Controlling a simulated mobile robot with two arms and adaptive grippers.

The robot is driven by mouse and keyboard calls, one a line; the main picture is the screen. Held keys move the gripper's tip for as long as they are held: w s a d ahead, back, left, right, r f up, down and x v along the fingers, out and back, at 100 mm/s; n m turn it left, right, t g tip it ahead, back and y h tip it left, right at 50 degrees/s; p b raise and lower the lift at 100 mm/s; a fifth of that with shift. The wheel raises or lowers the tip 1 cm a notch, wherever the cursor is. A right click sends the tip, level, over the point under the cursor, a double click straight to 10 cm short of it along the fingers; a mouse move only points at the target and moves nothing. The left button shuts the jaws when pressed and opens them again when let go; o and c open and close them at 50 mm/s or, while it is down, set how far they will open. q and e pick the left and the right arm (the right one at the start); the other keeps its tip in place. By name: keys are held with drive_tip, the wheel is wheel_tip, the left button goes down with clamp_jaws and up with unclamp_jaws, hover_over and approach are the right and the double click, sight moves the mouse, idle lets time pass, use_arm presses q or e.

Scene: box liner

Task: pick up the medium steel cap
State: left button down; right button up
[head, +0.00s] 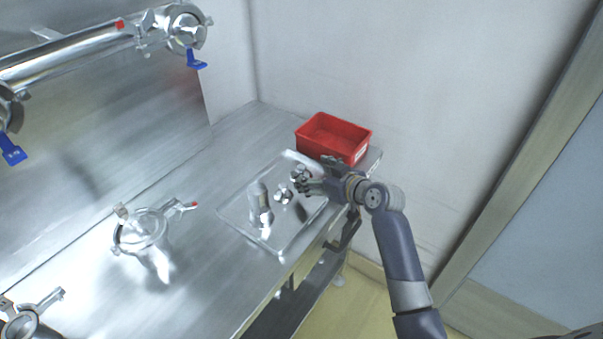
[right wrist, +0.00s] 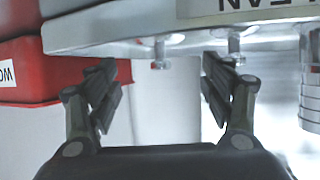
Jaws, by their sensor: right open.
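Several steel pieces stand in the clear tray (head: 237,226) in the head view. A tall steel piece (head: 260,203) is at its left, and a smaller steel cap (head: 283,194) is near its middle. Another small steel piece (head: 300,171) is right by my right gripper (head: 306,184). I cannot tell which is the medium cap. My right gripper comes in from the right over the tray. In the right wrist view it is open (right wrist: 163,95), with nothing between its fingers. Small steel pieces (right wrist: 161,52) (right wrist: 237,45) show beyond the fingertips, under a labelled edge. My left gripper is not in view.
A red bin (head: 333,135) stands behind my right gripper against the wall; it also shows in the right wrist view (right wrist: 22,70). A clamp ring (head: 142,230) sits on the steel bench left of the tray. A steel pipe (head: 80,55) runs above the bench.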

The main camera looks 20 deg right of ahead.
sight(304, 171)
drive_tip(key=shift+x, duration=2.05)
drive_tip(key=shift+s+f, duration=0.1)
drive_tip(key=shift+c, duration=0.6)
